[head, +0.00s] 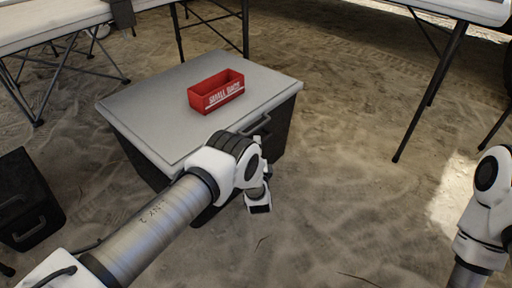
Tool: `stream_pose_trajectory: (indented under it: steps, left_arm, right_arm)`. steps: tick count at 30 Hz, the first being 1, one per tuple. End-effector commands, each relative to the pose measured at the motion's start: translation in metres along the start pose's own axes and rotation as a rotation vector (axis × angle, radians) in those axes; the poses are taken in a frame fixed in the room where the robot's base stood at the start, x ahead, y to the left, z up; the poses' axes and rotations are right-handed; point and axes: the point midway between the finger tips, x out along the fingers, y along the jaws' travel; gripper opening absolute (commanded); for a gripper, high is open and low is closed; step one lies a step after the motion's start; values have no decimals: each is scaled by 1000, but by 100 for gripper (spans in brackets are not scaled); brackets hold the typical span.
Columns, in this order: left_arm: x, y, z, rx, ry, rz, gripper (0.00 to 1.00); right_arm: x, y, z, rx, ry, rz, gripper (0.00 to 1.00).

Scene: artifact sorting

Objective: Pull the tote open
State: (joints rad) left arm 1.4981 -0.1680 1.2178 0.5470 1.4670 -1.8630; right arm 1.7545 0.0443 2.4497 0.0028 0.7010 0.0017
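The tote (150,90) is a large dark box with a flat grey lid, standing on the sandy ground in the middle of the head view. The lid lies flat on it. A handle (262,125) shows on its right front side. My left arm reaches across the tote's front corner and hides part of that side. My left gripper (258,206) is low in front of the tote, just below the handle. Its fingers are too small and hidden to tell open or shut. Only part of my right arm shows at the right edge; its gripper is out of view.
A red open bin (216,98) with white lettering sits on the tote lid. A black case (28,200) stands on the ground at left. Folding tables stand at the back left (50,22) and back right (470,8). The sand right of the tote is clear.

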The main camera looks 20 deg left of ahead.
Motion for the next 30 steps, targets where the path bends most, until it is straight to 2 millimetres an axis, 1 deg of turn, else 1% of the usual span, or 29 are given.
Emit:
stream_pose_trajectory:
  steps: [5,8,11,15,18,21,24,30]
  left_arm:
    - [-4,0,0,0,0,1,41]
    - [-18,0,0,0,1,2,41]
    - [-42,0,-1,1,3,2,41]
    - [-79,0,-1,3,5,2,41]
    - [-101,0,-1,2,4,2,41]
    - [-115,0,-1,1,2,1,41]
    - [-120,0,-1,0,1,-1,41]
    - [-121,0,0,0,0,-1,41]
  right_arm:
    - [0,0,0,0,-1,0,40]
    - [0,0,0,0,-1,0,40]
    - [0,0,0,0,-1,0,40]
    - [0,0,0,0,0,0,40]
    - [0,0,0,0,0,0,40]
    - [0,0,0,0,0,0,40]
    - [0,0,0,0,0,0,40]
    - [0,0,0,0,0,0,40]
